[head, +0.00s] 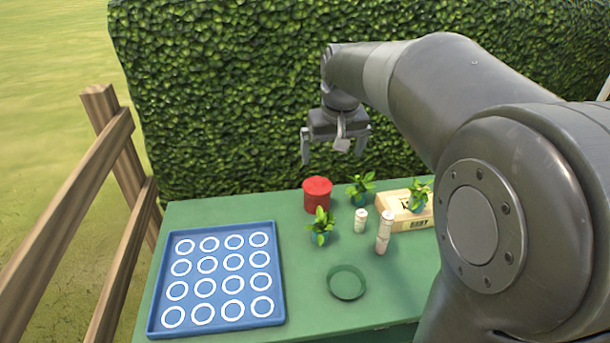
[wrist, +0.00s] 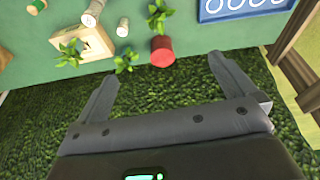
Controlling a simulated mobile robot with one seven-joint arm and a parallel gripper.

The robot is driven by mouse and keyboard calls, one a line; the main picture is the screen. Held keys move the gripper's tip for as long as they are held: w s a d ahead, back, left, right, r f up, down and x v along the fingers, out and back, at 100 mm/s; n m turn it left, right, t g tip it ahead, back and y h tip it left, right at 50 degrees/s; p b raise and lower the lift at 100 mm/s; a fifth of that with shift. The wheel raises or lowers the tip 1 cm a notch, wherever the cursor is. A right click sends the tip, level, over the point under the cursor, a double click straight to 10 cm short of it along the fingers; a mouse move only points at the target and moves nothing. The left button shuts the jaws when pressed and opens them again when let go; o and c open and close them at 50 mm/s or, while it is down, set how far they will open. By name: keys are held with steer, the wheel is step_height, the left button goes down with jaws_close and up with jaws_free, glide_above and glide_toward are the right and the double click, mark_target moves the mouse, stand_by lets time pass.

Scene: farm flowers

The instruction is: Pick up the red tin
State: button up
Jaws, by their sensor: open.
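The red tin (head: 317,195) stands upright at the back edge of the green table, in the middle of the head view. It also shows in the wrist view (wrist: 162,52), beyond my fingertips and between their lines. My gripper (head: 335,158) is open and empty, above the tin and apart from it. In the wrist view both fingers of my gripper (wrist: 162,68) are spread wide with nothing between them.
A blue tray (head: 281,300) with white rings lies left on the green table (head: 300,270). Potted plants (head: 320,226) stand close to the tin. White cylinders (head: 361,221), a wooden crate (head: 411,226) and a green dish (head: 346,282) are to the right. A hedge (head: 230,100) rises behind.

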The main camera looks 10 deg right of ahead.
steer(key=w+f, duration=0.4)
steer(key=w, duration=0.5)
steer(key=g, duration=0.2)
glide_toward(317, 193)
steer(key=shift+n+g, duration=0.4)
steer(key=shift+g, duration=0.2)
steer(key=w+f, duration=0.1)
steer(key=w, duration=0.2)
steer(key=w+d+f, duration=0.1)
steer(key=shift+w+f, duration=0.3)
steer(key=shift+w, duration=0.05)
step_height(317, 193, down, 11)
steer(key=shift+w+f, duration=0.1)
steer(key=shift+c, duration=0.4)
steer(key=c, duration=0.6)
